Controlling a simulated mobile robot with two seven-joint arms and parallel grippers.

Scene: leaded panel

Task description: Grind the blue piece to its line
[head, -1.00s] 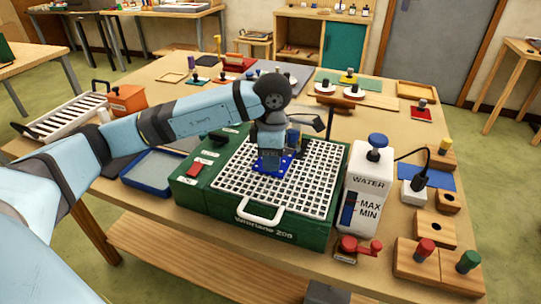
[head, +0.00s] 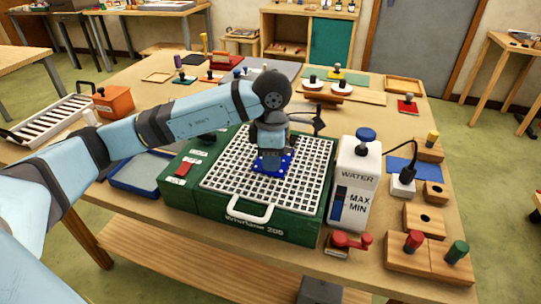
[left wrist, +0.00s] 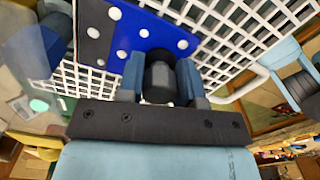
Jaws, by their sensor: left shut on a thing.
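The blue piece (head: 286,158), flat with white dots, lies on or just above the white grid of the green grinder (head: 268,228). It also shows in the left wrist view (left wrist: 155,32), with a dark part at its left. My left gripper (head: 270,163) points down over it and is shut on the dark knob (left wrist: 160,78) on top of the blue piece. The grinding head beside the gripper is mostly hidden behind my arm. My right gripper is in no view.
A white water tank (head: 355,190) with a blue knob stands right of the grinder, with a red clamp (head: 348,241) in front. A blue tray (head: 143,171) lies to the left. Wooden blocks with coloured knobs (head: 428,255) stand at the right edge.

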